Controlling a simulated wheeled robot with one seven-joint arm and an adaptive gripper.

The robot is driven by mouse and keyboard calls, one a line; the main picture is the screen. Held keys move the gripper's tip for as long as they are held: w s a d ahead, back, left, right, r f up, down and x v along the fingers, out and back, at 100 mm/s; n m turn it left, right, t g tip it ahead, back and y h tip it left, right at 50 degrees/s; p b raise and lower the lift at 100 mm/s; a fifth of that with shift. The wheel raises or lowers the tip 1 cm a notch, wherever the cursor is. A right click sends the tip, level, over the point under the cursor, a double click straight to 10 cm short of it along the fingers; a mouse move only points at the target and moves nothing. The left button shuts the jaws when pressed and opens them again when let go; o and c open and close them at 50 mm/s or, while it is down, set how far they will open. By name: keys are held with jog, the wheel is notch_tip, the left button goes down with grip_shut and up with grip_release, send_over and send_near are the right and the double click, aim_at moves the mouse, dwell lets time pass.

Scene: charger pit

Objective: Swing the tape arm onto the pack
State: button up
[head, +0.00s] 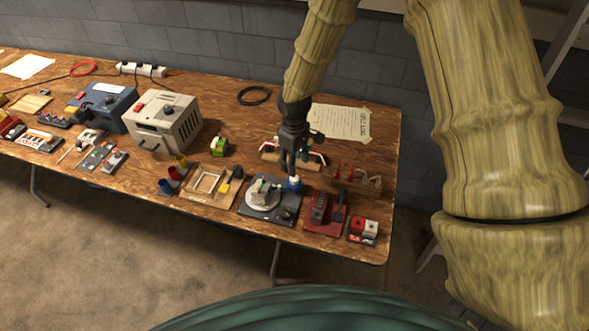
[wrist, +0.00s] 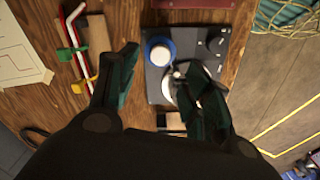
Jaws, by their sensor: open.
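A dark base plate (head: 258,211) near the table's front edge carries a round white disc (head: 250,205) with a small pale block, seemingly the pack (head: 261,190), on it. A blue ring with a white top (head: 294,184) stands at the plate's back right corner; I cannot make out an arm shape, so whether this is the tape arm is unclear. My gripper (head: 290,170) points down just above the blue ring, open. In the wrist view the ring (wrist: 159,50) shows between the spread fingers (wrist: 158,62); the right finger hides much of the disc and pack.
A red fixture (head: 322,212) stands close right of the plate, a wooden tray (head: 208,186) close left. A rack with red and white handles (head: 292,155) is just behind. A grey box unit (head: 165,122) stands further left. Bare wood shows around the black cable coil (head: 254,95).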

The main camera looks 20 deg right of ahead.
jog(key=shift+r, duration=2.35)
